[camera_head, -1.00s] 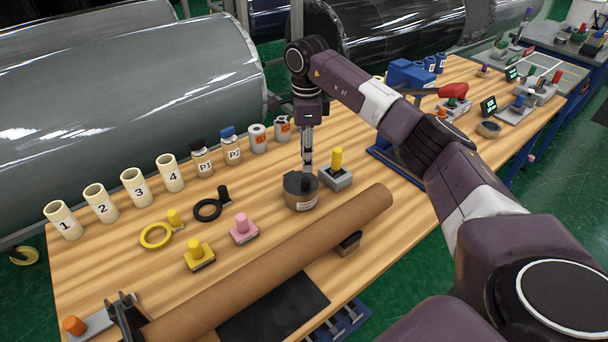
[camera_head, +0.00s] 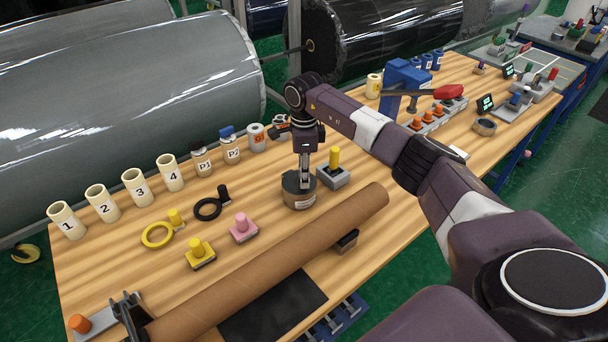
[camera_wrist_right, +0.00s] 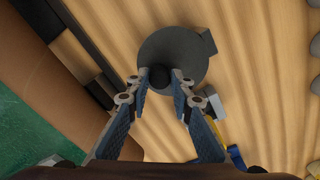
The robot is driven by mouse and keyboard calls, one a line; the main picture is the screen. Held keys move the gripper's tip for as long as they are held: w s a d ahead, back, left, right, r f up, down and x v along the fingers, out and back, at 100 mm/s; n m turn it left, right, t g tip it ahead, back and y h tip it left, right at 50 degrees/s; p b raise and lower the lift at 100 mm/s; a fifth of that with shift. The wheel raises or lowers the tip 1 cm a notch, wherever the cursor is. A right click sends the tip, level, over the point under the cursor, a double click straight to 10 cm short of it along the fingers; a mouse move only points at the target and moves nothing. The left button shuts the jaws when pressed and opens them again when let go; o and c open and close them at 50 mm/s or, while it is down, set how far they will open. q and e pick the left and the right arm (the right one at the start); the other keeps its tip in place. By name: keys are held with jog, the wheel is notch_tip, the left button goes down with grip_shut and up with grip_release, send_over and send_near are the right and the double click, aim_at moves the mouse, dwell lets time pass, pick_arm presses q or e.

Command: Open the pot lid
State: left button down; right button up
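The small round pot (camera_head: 299,200) stands on the wooden table, brown-sided with a pale label. Its dark lid (camera_wrist_right: 185,45) sits on top and looks level; a round dark knob (camera_wrist_right: 160,78) shows at its near side in the wrist view. My right gripper (camera_head: 304,186) points straight down over the pot, partly covering the lid in the head view. In the wrist view its two fingertips (camera_wrist_right: 160,73) stand on either side of the knob, very close to it. I cannot tell whether they press on it. My left gripper is not in view.
A grey block with a yellow peg (camera_head: 334,170) stands just right of the pot. A long brown roll (camera_head: 270,260) lies in front. Black and yellow rings, pegs and numbered cups (camera_head: 134,188) stand to the left. A blue press (camera_head: 404,82) stands behind right.

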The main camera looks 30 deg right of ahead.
grip_shut()
